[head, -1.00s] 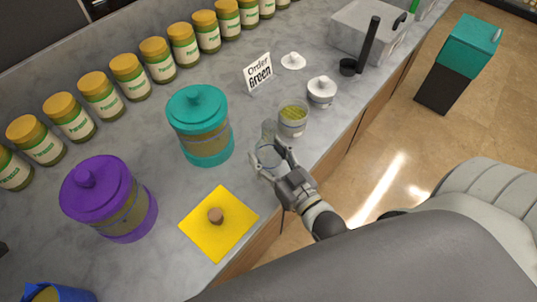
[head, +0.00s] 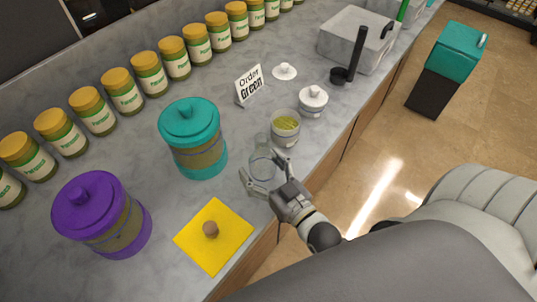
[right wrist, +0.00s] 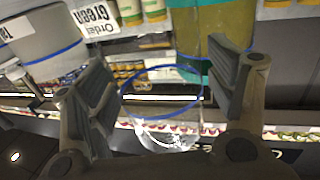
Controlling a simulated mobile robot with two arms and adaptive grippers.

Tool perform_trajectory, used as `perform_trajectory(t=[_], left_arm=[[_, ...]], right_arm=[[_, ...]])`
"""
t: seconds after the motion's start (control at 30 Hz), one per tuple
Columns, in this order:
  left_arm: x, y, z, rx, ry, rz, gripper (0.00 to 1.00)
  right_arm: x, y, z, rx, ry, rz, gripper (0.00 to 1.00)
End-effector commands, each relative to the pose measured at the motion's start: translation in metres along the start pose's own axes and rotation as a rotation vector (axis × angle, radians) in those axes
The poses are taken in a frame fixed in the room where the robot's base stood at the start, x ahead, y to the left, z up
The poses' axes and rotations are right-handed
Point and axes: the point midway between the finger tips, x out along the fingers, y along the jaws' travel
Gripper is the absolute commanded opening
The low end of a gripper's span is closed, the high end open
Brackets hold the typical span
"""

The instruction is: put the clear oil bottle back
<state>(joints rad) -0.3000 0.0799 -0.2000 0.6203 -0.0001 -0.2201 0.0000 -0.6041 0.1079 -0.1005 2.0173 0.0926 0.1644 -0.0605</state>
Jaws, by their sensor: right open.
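The clear oil bottle (head: 262,163) stands on the grey counter near its front edge, beside a glass jar of green bits. It looks empty and see-through, so its outline is faint. My right gripper (head: 263,174) is open, with its fingers apart at the near side of the bottle. In the right wrist view the clear glass with a blue ring (right wrist: 160,112) shows between the two spread fingers (right wrist: 165,80), with gaps on both sides. My left gripper is not in view.
The jar of green bits (head: 285,127), a white lidded pot (head: 313,101) and an "Order Green" sign (head: 249,84) stand behind the bottle. A teal canister (head: 192,140), a purple canister (head: 100,215) and a yellow square with a knob (head: 214,250) are to the left.

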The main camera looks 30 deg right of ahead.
Motion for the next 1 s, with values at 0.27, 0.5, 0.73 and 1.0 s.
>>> perform_trajectory(t=[0.27,0.5,0.73,1.0], left_arm=[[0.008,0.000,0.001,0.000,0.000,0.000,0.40],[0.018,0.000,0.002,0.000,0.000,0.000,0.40],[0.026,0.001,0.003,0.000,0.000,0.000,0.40],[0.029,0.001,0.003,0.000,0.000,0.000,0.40]], right_arm=[[-0.029,0.000,0.002,0.000,-0.003,-0.001,0.77],[-0.069,0.000,0.002,0.000,-0.004,-0.001,0.77],[-0.102,0.000,0.001,0.000,-0.002,0.000,0.77],[-0.119,0.000,-0.001,0.000,0.000,-0.001,0.77]])
